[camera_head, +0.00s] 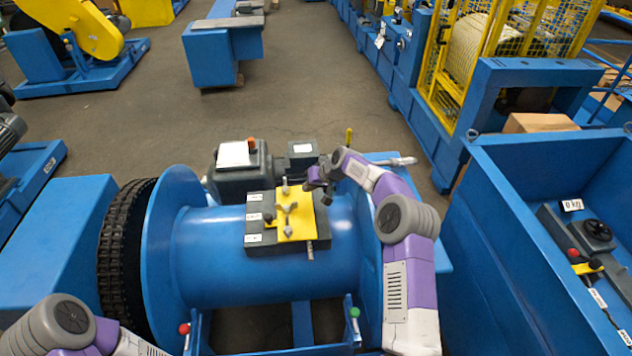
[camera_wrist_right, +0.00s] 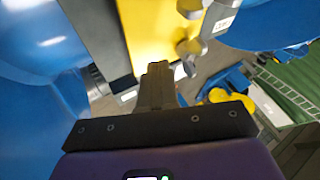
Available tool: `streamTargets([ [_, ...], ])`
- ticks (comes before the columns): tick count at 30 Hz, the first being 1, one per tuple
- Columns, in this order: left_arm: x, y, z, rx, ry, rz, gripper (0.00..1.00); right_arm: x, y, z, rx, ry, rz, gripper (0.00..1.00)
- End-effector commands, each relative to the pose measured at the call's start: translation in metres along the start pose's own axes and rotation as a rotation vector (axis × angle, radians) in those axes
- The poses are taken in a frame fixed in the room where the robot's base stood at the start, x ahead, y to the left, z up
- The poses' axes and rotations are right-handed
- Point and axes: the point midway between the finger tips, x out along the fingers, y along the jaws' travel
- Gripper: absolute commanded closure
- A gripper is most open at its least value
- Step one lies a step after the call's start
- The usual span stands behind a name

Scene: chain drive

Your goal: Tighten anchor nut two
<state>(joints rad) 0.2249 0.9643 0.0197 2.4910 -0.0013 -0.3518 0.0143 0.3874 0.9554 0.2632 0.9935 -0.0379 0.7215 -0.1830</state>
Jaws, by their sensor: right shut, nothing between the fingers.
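A yellow plate (camera_head: 296,228) lies on a dark block (camera_head: 258,240) on top of the blue drum (camera_head: 200,262). Several grey metal fittings (camera_head: 287,229) stand on the plate. I cannot tell which one is anchor nut two. My right gripper (camera_head: 318,184) is above the upper right of the plate, shut and empty. In the right wrist view its closed fingers (camera_wrist_right: 157,84) point toward the edge of the yellow plate (camera_wrist_right: 150,32), beside a grey metal fitting (camera_wrist_right: 188,48). I cannot tell whether they touch it. My left arm shows only at the lower left, without its gripper.
Three small white labels (camera_head: 254,216) sit along the block's left side. A dark chain (camera_head: 122,245) wraps a wheel left of the drum. A motor (camera_head: 240,166) stands behind. A red knob (camera_head: 184,328) and green knob (camera_head: 354,312) are in front. A blue bin (camera_head: 490,200) stands at right.

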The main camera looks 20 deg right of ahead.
Motion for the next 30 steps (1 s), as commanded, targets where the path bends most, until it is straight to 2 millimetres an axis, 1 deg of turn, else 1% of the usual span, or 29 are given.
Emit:
streamTargets([
  [1,0.002,-0.001,0.0,0.0,0.0,0.0,0.57,0.013,0.0,0.001,0.001,-0.001,-0.001,1.0],
  [3,0.003,-0.001,0.0,0.0,0.0,0.0,0.57,0.025,-0.002,0.001,-0.001,-0.001,-0.001,1.0],
  [4,0.003,-0.001,0.0,0.0,0.0,0.0,0.57,0.025,-0.009,0.0,-0.005,0.001,-0.002,1.0],
  [6,0.004,-0.001,0.0,0.0,0.0,0.0,0.57,0.029,-0.019,0.0,-0.004,0.001,-0.001,1.0],
  [9,0.004,-0.002,0.0,0.0,0.001,0.0,0.57,0.034,-0.028,0.0,-0.002,0.0,0.0,1.0],
  [14,0.005,-0.002,0.0,0.0,0.001,0.0,0.57,0.037,-0.035,0.0,-0.001,0.0,0.0,1.0],
  [30,0.004,-0.002,0.0,0.0,0.0,0.0,0.57,0.037,-0.036,0.0,0.019,0.012,0.013,1.0],
])
